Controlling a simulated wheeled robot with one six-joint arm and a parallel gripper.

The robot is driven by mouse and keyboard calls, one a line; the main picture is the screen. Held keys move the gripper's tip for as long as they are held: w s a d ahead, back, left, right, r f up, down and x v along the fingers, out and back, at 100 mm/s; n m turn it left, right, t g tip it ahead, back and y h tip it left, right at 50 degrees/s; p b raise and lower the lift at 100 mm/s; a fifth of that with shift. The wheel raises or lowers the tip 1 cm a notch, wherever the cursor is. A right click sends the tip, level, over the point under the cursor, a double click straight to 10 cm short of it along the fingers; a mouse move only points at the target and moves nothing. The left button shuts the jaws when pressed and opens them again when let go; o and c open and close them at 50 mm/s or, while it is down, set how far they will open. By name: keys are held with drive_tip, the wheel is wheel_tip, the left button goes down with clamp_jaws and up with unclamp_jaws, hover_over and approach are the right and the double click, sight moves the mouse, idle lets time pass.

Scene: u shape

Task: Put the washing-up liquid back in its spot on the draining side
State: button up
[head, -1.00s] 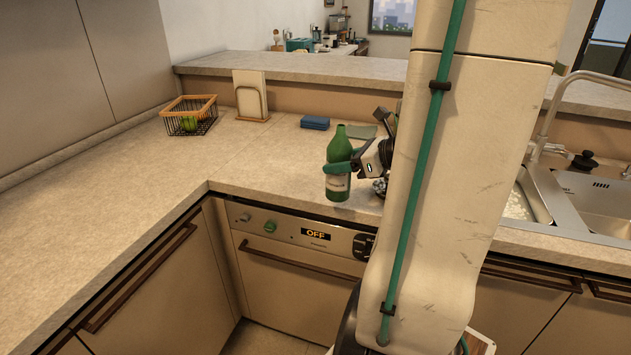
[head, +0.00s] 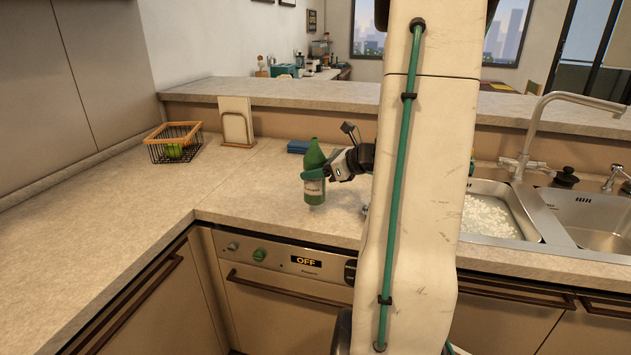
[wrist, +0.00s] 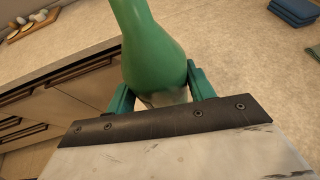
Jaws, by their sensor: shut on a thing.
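The washing-up liquid, a green bottle with a pale label (head: 314,188), is upright in the head view, above the counter left of the sink. My gripper (head: 316,174) is shut around its body from the right. In the wrist view the bottle (wrist: 153,45) fills the top middle, between the teal fingers of my gripper (wrist: 158,88). I cannot tell whether its base touches the counter. The draining side's exact spot cannot be told; my arm hides part of the counter beside the sink (head: 548,222).
A wire basket (head: 172,146) with green fruit, an upright board in a holder (head: 237,124) and a blue sponge stack (head: 298,146) stand at the back. A black-topped bottle (head: 566,178) and tap (head: 530,150) are behind the sink.

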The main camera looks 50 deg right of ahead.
sight(315, 181)
drive_tip(key=shift+w+d, duration=0.15)
drive_tip(key=shift+w, duration=0.1)
drive_tip(key=shift+f, duration=1.75)
drive_tip(key=shift+f, duration=0.15)
drive_tip(key=o, duration=1.2)
